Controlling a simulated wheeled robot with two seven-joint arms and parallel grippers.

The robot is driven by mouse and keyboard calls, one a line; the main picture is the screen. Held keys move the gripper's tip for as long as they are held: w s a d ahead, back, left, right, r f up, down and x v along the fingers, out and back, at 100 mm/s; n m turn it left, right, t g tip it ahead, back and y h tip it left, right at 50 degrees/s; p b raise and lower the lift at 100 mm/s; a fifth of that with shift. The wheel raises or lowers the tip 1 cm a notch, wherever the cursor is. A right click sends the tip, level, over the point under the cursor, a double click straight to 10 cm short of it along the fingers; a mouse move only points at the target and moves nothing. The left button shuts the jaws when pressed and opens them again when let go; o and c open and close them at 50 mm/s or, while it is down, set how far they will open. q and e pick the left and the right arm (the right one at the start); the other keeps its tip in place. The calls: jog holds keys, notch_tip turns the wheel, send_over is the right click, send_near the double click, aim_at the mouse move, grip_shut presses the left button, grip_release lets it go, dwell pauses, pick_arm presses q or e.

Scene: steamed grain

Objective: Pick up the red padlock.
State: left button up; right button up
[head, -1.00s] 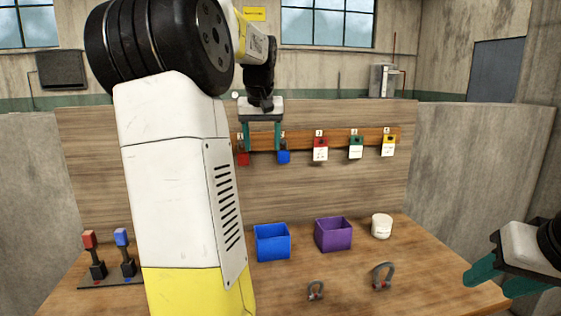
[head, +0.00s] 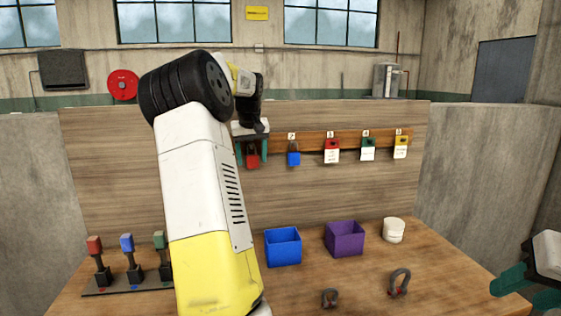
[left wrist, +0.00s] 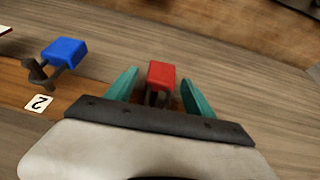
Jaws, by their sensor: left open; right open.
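The red padlock (head: 252,160) hangs at the left end of the wooden rail on the back board. My left gripper (head: 252,152) is up at it, with one green finger on each side of the lock. In the left wrist view the red padlock (left wrist: 161,76) sits between the two open fingertips (left wrist: 158,90), with a visible gap to each finger. Its dark shackle is partly hidden by the gripper. My right gripper (head: 522,290) is open and empty at the lower right edge, far from the lock.
A blue padlock (head: 293,158) hangs right of the red one, then several tagged locks along the rail (head: 313,141). Below stand a blue bin (head: 283,246), a purple bin (head: 345,238), a white tub (head: 393,230) and two shackles. Colored-top switches (head: 127,262) stand at left.

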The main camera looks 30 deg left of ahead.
pick_arm(q)
jog(key=shift+w+f, duration=0.1)
jog(key=shift+f, duration=0.1)
grip_shut()
jog(key=shift+r, duration=0.2)
jog(key=shift+r, duration=0.3)
jog(key=s+d, duration=0.9)
jog(key=s, duration=0.6)
jog(key=shift+s+d+r, duration=0.2)
jog(key=shift+r, duration=0.1)
